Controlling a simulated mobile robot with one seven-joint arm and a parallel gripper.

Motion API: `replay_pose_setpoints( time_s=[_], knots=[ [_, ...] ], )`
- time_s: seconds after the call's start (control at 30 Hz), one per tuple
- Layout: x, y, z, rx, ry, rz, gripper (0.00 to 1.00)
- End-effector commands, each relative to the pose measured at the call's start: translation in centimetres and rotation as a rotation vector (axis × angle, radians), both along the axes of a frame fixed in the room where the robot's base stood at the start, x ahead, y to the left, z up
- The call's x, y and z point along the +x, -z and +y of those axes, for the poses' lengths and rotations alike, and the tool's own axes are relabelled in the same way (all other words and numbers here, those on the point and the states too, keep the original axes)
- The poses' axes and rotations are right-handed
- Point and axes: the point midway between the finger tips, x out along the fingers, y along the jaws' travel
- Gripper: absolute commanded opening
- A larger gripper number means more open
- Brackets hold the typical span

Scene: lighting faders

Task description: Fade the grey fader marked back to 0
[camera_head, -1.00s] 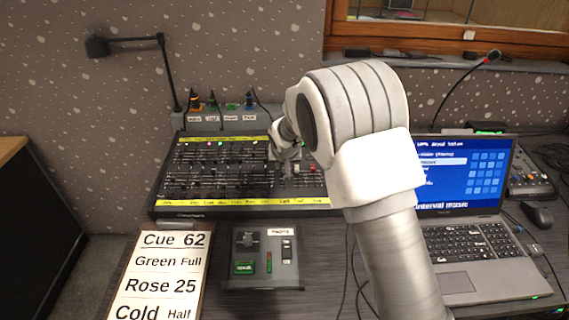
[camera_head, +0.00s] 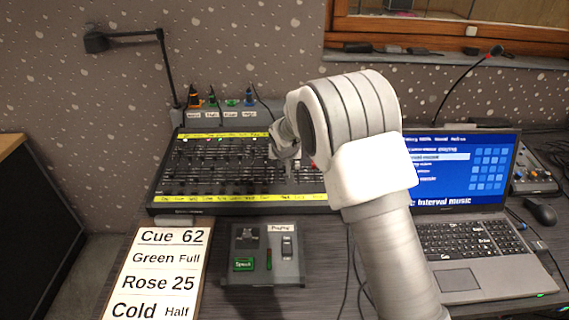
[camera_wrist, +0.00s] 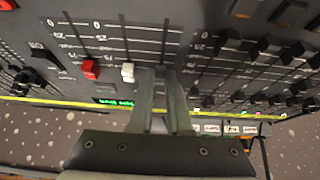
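The lighting desk (camera_head: 170,200) is a black console with rows of faders and yellow label strips. My gripper (camera_head: 288,178) points down at its right part, partly hidden by my arm. In the wrist view, my gripper's two fingers (camera_wrist: 159,75) are close together over a fader slot (camera_wrist: 166,40) with a scale beside it. A grey cap may lie between the fingertips, but I cannot make it out clearly. Left of the fingers are a white fader (camera_wrist: 128,72) and a red fader (camera_wrist: 90,69). The label by the fingers is hidden.
Several dark faders (camera_wrist: 268,45) stand right of the fingers in the wrist view. A small control box (camera_head: 263,270), a cue card (camera_head: 155,270) and a laptop (camera_head: 460,170) are around the desk. A thin lamp (camera_head: 165,70) stands behind it.

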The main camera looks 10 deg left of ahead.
Motion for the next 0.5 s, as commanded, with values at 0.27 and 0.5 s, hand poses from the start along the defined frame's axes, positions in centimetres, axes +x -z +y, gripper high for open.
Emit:
replay_pose_setpoints(
  time_s=[0.27, 0.5],
  knots=[
    [-1.0, 0.2, -0.2, -0.001, -0.001, 0.0, 0.0],
    [-2.2, 0.3, -0.6, -0.001, -0.001, 0.001, 0.0]
  ],
)
